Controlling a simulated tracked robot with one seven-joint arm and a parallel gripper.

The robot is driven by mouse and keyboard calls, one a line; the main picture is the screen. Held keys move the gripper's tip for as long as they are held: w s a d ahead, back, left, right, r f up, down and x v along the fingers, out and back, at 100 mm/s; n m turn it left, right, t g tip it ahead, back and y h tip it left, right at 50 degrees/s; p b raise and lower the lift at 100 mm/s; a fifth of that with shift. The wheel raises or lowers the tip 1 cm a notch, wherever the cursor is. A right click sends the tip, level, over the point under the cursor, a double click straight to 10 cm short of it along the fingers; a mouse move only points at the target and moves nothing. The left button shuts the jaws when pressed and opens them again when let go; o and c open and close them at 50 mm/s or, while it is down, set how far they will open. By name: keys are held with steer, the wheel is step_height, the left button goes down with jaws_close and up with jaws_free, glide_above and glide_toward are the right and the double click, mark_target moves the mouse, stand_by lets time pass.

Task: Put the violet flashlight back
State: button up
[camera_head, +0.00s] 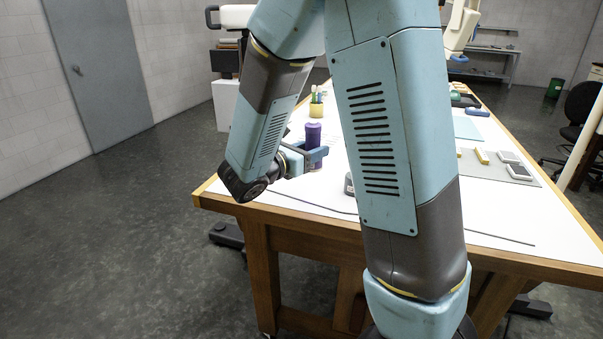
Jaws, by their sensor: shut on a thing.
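The violet flashlight (313,134) stands upright at the near left part of the white-topped table (290,207). My gripper (316,156) is around its lower body and shut on it. My arm comes down from the upper middle, and its wrist is left of the flashlight, over the table's left edge. The flashlight's bottom is partly hidden by the gripper, so I cannot tell whether it touches the table.
A yellow cup with pens (317,107) stands behind the flashlight. At the right, a grey mat (491,169) holds a yellow block (481,156) and pale pads (518,171). A dark rod lies near the front edge. My arm hides the table's middle.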

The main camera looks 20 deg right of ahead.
steer(key=w+f, duration=0.3)
steer(key=f, duration=0.1)
steer(key=w+f, duration=0.2)
steer(key=shift+w+a+f, duration=0.15)
steer(key=shift+w+a, duration=0.15)
steer(key=shift+w, duration=0.05)
steer(key=shift+f, duration=1.55)
steer(key=o, duration=1.2)
